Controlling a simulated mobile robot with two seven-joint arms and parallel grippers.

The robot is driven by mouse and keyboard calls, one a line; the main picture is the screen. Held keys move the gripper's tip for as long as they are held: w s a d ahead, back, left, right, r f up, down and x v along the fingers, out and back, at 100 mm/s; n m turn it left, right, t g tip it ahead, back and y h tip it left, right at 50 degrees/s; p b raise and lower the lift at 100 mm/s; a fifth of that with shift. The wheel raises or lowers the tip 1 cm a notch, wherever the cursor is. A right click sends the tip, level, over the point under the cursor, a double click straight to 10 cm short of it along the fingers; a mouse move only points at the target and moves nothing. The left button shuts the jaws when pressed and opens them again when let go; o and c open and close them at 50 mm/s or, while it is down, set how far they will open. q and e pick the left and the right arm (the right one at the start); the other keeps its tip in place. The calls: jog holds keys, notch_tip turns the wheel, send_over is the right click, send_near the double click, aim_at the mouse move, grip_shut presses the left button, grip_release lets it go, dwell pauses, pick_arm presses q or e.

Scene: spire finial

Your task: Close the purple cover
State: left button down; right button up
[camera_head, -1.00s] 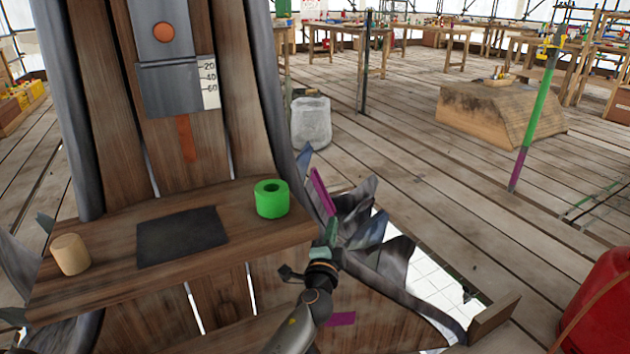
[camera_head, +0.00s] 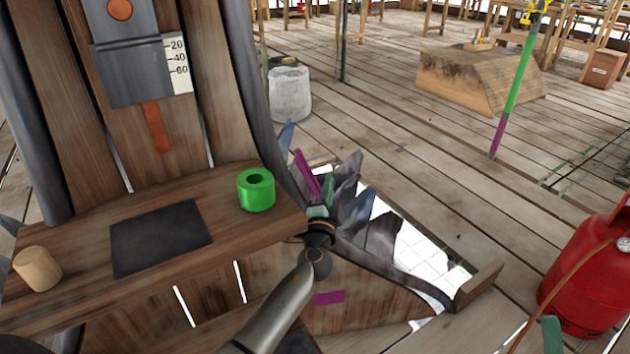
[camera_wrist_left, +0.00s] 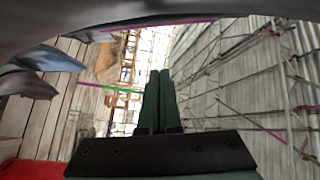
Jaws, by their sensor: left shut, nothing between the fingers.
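A thin purple panel (camera_head: 306,174), which looks like the cover, stands tilted up among grey and blue jagged sheets right of the wooden shelf. A teal tip at the bottom right seems to be my right gripper (camera_head: 550,335), mostly cut off.
On the shelf (camera_head: 85,240) are a green ring (camera_head: 256,190), a dark mat (camera_head: 160,237) and a wooden cylinder (camera_head: 37,268). Jagged sheets (camera_head: 350,210) crowd my left gripper. A red gas canister (camera_head: 590,270) stands at right. Plank floor between is mostly clear.

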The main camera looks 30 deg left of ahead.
aim_at(315, 179)
pick_arm(q)
jog(key=shift+w+a+f+b, duration=0.15)
jog(key=shift+w+a, duration=0.15)
jog(key=shift+a, duration=0.45)
jog(key=shift+w+a+f+b, duration=0.1)
jog(key=shift+w+a+f, duration=0.2)
jog(key=shift+a, duration=0.45)
jog(key=shift+w+a+f+b, duration=0.1)
jog(key=shift+w+a, duration=0.25)
jog(key=shift+a, duration=0.4)
jog(key=shift+w+y, duration=0.1)
jog(key=shift+y, duration=0.2)
